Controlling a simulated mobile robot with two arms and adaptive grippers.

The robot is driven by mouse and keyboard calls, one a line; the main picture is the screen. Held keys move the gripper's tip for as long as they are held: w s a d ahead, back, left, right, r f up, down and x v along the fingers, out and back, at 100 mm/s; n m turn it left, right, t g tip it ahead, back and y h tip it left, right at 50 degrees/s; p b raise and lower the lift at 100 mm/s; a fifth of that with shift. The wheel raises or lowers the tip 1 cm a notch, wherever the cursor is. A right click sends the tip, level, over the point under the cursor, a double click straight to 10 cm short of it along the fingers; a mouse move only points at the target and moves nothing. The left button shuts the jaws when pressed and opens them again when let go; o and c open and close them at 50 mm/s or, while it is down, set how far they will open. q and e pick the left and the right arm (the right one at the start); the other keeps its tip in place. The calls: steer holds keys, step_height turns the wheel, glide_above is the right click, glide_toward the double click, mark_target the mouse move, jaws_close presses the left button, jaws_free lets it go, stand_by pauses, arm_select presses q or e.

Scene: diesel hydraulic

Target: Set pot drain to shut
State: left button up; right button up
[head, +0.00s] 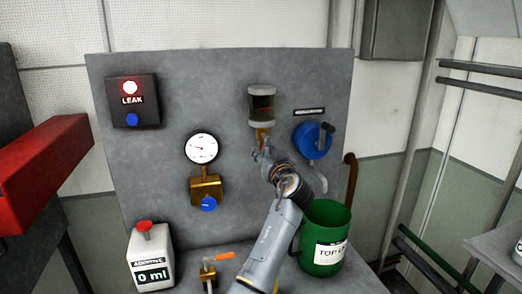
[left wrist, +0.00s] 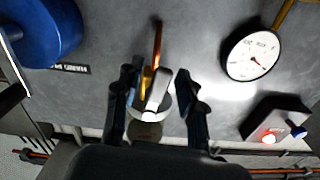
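The pot (head: 262,104), a clear bowl with dark amber liquid and a grey cap, is fixed high on the panel. Its brass drain (head: 262,133) hangs underneath and is partly hidden by my left gripper (head: 261,153). In the left wrist view, which is upside down, the fingers of my left gripper (left wrist: 157,98) stand apart, with the drain's brass body (left wrist: 146,83) and a pale lever-like part (left wrist: 157,90) showing between them. I see no clear contact. The drain's exact handle setting is hard to tell. My right gripper is not in view.
A blue pump (head: 312,140) with a crank is right of the pot. A gauge (head: 202,148) and leak box (head: 133,101) with a lit red lamp are left. Below stand a green bucket (head: 325,222), a white additive bottle (head: 150,250) and an orange-handled valve (head: 215,258).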

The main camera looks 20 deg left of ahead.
arm_select(q)
steer(key=shift+s+d+r, duration=0.1)
steer(key=shift+s+d, duration=0.05)
steer(key=shift+c, duration=0.6)
steer(key=c, duration=0.7)
jaws_close()
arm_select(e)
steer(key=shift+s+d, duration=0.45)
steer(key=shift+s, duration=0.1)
